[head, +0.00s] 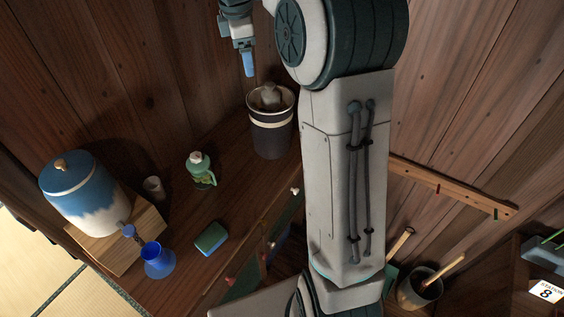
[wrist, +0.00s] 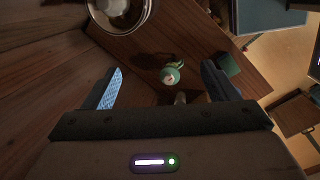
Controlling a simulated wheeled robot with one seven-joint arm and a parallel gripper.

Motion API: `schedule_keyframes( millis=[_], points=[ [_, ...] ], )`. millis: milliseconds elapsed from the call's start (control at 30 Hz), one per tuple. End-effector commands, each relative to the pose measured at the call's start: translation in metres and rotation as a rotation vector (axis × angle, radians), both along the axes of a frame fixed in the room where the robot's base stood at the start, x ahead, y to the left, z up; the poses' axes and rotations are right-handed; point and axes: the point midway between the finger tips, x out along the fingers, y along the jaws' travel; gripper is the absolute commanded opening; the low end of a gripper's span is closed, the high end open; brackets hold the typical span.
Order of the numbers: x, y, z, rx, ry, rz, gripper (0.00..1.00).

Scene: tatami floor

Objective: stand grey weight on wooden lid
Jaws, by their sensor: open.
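A dark bucket with a pale band and light rim (head: 272,138) stands against the back wall. A grey weight (head: 270,96) with a knobbed top sits inside its mouth and looks upright. In the wrist view the bucket's rim (wrist: 146,18) and the weight (wrist: 114,6) are cut off by the top edge. The wooden lid cannot be made out clearly; what lies under the weight is hidden. My gripper (head: 249,66) is above and a little left of the bucket, apart from the weight. In the wrist view my gripper (wrist: 163,68) is open with nothing between its fingers.
A blue-and-white jar (head: 82,195) stands on a wooden block (head: 128,238) at left. A small cup (head: 154,188), green bottle (head: 201,172), blue vase (head: 157,262) and sponge (head: 211,238) stand nearby. A pot with sticks (head: 420,290) is at right. My arm hides the middle.

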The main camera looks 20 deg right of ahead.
Motion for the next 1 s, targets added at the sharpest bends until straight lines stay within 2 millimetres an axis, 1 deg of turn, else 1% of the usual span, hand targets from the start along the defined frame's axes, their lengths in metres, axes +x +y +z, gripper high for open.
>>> schedule_keyframes(
  millis=[33, 167, 200, 267, 300, 467, 500, 600, 700, 800, 900, 1000],
  points=[
    [-0.021, 0.006, 0.007, 0.006, -0.024, -0.071, 0.80],
    [-0.069, 0.015, 0.014, 0.044, -0.084, -0.276, 0.80],
    [-0.084, 0.017, 0.013, 0.059, -0.102, -0.342, 0.80],
    [-0.107, 0.020, 0.013, 0.084, -0.129, -0.440, 0.80],
    [-0.123, 0.022, 0.011, 0.104, -0.146, -0.506, 0.80],
    [-0.184, 0.026, -0.002, 0.199, -0.209, -0.772, 0.80],
    [-0.200, 0.026, -0.007, 0.225, -0.221, -0.839, 0.80],
    [-0.236, 0.028, -0.023, 0.298, -0.248, -1.000, 0.80],
    [-0.265, 0.029, -0.039, 0.365, -0.264, -1.141, 0.80],
    [-0.285, 0.030, -0.054, 0.419, -0.269, -1.244, 0.80],
    [-0.297, 0.031, -0.063, 0.451, -0.270, -1.308, 0.80],
    [-0.301, 0.031, -0.067, 0.464, -0.270, -1.336, 0.80]
  ],
)
